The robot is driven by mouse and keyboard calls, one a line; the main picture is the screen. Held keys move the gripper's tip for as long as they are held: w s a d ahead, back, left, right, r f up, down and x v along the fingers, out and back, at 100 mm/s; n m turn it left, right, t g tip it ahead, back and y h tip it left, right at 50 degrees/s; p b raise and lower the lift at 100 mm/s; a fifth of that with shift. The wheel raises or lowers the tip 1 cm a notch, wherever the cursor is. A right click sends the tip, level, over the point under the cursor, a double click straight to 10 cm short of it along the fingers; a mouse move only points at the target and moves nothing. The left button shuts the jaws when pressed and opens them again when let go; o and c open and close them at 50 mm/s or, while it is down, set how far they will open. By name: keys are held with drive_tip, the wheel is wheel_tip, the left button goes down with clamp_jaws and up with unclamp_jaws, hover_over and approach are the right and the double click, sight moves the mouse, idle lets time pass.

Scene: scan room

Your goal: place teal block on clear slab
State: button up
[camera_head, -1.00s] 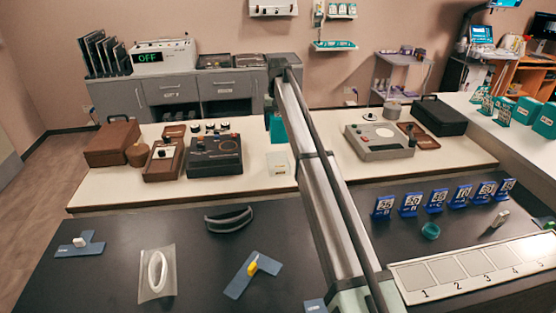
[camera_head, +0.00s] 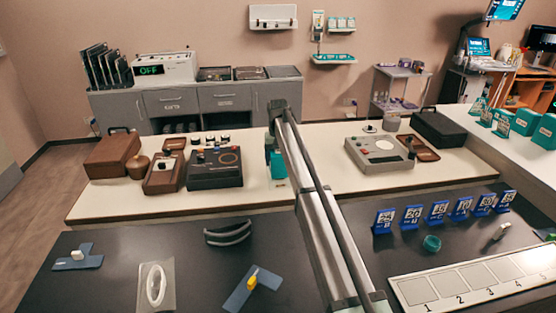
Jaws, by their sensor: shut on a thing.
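My arm reaches away from the camera to the cream-topped table. My gripper (camera_head: 277,156) hangs at its far end, small and partly hidden by the arm. It is shut on the teal block (camera_head: 279,171), whose teal face shows just left of the arm. The clear slab (camera_head: 279,184) is a pale patch on the cream table at and below the block. The block and arm hide most of it. I cannot tell whether the block touches the slab.
A black device (camera_head: 215,168) stands left of the block, with a brown device (camera_head: 164,173) beyond it. A grey device (camera_head: 379,152) stands right of the arm. Bare cream tabletop lies between. The dark front table holds a numbered strip (camera_head: 405,285) and several blue cards.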

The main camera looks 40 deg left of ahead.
drive_tip(key=shift+f, duration=0.2)
drive_tip(key=o, duration=1.6)
wheel_tip(320, 180, up, 12)
drive_tip(key=shift+w+a+r, duration=0.1)
